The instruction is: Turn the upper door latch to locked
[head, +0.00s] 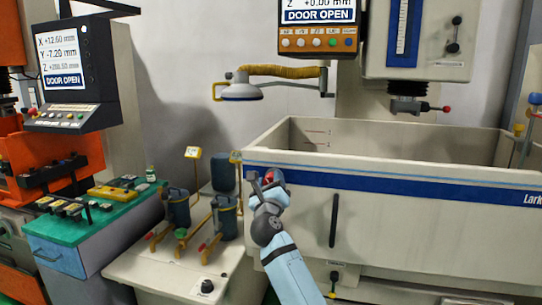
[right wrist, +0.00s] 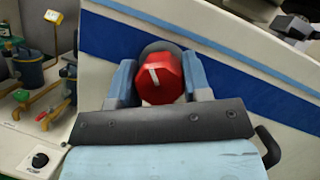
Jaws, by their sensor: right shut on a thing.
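The upper door latch is a red faceted knob (right wrist: 160,80) with a short white mark. In the right wrist view the mark is nearly upright in the picture, leaning slightly. The knob sits on the blue stripe of the tank door (head: 400,225), near its left end; it shows small and partly covered in the head view (head: 277,176). My right gripper (right wrist: 160,76) is shut on the knob, one blue-grey finger on each side. My right gripper also shows in the head view (head: 268,181). My left gripper is out of view.
A dark vertical handle (head: 334,220) is on the door right of my arm. A lower latch (head: 334,279) is below it. A bench with blue-grey filter canisters (head: 178,209) stands to the left. The machine display (head: 318,14) reads DOOR OPEN.

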